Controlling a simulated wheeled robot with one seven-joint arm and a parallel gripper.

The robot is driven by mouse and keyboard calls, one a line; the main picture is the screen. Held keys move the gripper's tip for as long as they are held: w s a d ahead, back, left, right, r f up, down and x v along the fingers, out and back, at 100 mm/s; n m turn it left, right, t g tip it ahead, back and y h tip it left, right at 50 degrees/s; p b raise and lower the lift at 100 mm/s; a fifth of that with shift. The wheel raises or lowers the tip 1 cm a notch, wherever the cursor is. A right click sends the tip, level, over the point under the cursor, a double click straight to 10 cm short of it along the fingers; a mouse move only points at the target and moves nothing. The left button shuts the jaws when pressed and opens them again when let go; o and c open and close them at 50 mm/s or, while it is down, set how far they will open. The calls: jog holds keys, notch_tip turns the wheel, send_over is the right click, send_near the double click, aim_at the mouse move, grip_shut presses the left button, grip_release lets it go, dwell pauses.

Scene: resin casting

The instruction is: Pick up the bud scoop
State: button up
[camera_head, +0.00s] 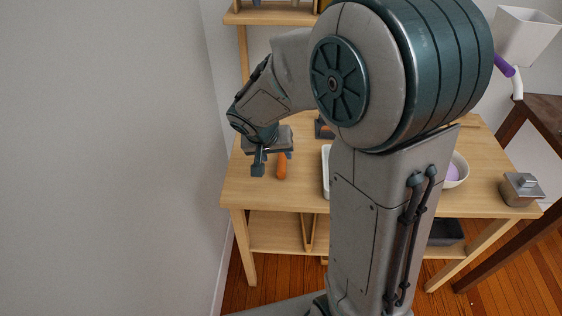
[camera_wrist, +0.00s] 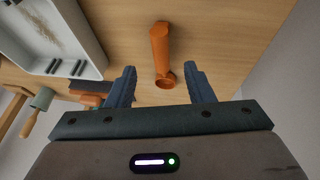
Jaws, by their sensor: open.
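An orange, scoop-like tool, which I take for the bud scoop (camera_wrist: 161,48), lies on the wooden table (camera_wrist: 215,30). In the wrist view it lies just beyond and between my gripper's (camera_wrist: 160,88) two open fingers, with its round end toward me. My arm hides much of the table in the head view.
A white tray (camera_wrist: 88,50) with some debris and dark pieces lies left of the tool. A white bowl (camera_head: 458,170) and a metal box (camera_head: 521,188) stand at the table's right. A wall is at left.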

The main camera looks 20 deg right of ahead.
aim_at(281, 162)
jog(key=x, duration=0.7)
jog(key=shift+w+d+f+b, duration=0.1)
jog(key=shift+w+f+b, duration=0.1)
jog(key=shift+w+b, duration=0.2)
grip_shut()
